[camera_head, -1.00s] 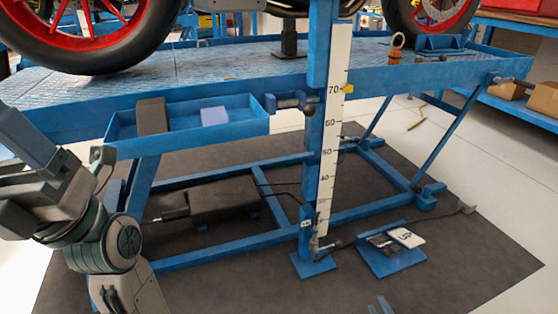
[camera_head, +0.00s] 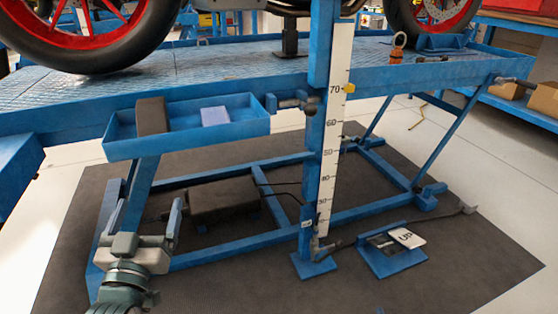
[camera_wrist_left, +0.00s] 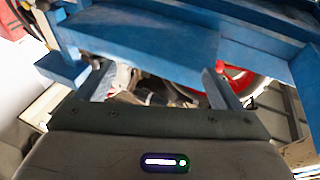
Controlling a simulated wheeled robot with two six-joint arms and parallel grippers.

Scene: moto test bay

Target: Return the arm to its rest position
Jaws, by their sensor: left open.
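My left arm comes in at the bottom left of the head view. Its gripper (camera_head: 142,208) is open and empty, with its two fingers apart and pointing up. It shows in front of the left end of the blue lift frame (camera_head: 240,258). In the left wrist view, the open fingers (camera_wrist_left: 158,80) stand on either side, with blue beams behind and nothing held between them. Contact with the frame cannot be told. My right gripper is not in view.
A blue tray (camera_head: 235,127) with a dark block (camera_head: 152,116) and a pale box (camera_head: 215,116) hangs above the left gripper. A scale post (camera_head: 333,120) stands mid-view. A pedal unit marked UP (camera_head: 392,262) lies right. Dark mat (camera_head: 440,260) is clear at front right.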

